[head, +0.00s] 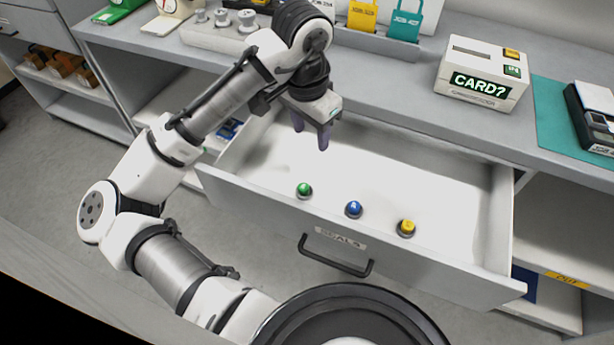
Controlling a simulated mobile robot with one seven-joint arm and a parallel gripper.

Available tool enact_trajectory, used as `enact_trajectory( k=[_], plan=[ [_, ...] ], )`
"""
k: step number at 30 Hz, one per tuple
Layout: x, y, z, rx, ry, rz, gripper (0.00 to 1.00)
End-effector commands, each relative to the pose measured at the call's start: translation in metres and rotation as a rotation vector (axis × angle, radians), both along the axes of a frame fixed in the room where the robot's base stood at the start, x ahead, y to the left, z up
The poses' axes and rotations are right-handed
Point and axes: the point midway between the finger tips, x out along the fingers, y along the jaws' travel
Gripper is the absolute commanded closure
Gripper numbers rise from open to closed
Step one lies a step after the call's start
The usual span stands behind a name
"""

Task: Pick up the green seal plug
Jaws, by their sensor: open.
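The green seal plug (304,190) stands in the open drawer (440,180), near its front wall on the left side. It has a green top on a grey base. A blue plug (354,209) and a yellow plug (407,228) stand to its right in a row. My gripper (312,142) points down over the back left part of the drawer, above and behind the green plug. Its two fingers are apart and hold nothing. Nothing hides the green plug.
The drawer front has a dark handle (337,258) and a label reading SEALS. The counter (400,85) behind overhangs the drawer's back. A white CARD? box (485,72) stands on it, with a dark device (592,115) on a teal mat to the right. The drawer's middle is bare.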

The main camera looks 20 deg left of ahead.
Motion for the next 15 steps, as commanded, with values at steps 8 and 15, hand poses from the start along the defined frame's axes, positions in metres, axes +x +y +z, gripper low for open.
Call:
enact_trajectory(
  k=[8, 15],
  plan=[
    [-0.019, 0.011, -0.027, 0.026, 0.11, 0.012, 0.51],
    [-0.019, 0.009, -0.074, 0.023, 0.106, 0.01, 0.51]
  ],
)
